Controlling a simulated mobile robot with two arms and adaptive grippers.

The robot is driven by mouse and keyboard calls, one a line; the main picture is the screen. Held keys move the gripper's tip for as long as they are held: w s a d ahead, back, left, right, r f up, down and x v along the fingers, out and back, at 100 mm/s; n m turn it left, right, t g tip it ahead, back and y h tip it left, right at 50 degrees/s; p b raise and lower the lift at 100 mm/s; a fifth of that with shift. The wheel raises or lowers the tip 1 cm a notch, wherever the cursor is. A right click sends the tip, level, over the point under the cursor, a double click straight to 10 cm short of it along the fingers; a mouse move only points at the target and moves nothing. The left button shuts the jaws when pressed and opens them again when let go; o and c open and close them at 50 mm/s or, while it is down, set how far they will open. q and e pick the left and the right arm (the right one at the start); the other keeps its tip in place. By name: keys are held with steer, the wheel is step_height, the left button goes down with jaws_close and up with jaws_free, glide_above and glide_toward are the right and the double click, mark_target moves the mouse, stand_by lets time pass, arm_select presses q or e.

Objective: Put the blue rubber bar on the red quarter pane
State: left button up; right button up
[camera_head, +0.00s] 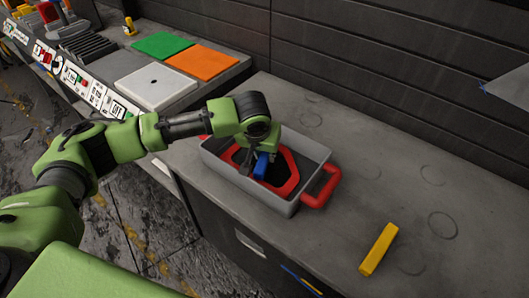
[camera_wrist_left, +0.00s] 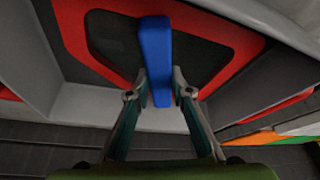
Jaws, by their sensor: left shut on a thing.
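The blue rubber bar (camera_head: 261,167) is between the fingers of my left gripper (camera_head: 255,156), inside the grey bin (camera_head: 222,171). The left wrist view shows the bar (camera_wrist_left: 156,48) upright in the picture, with the fingers of the left gripper (camera_wrist_left: 160,88) shut on its two sides. The red quarter pane (camera_head: 292,172), a red frame around a dark middle, lies in the bin. In the left wrist view the bar overlaps the pane (camera_wrist_left: 232,45); I cannot tell whether they touch. My right gripper is not in view.
The bin has red handles (camera_head: 322,188) and stands on a grey counter. A yellow bar (camera_head: 378,249) lies to its right with free room around it. Green (camera_head: 162,46), orange (camera_head: 201,62) and white (camera_head: 155,87) squares lie at the back left.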

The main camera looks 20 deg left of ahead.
arm_select(q)
steer(key=o, duration=1)
steer(key=shift+f, duration=0.1)
steer(key=v, duration=1.2)
steer(key=shift+b, duration=0.4)
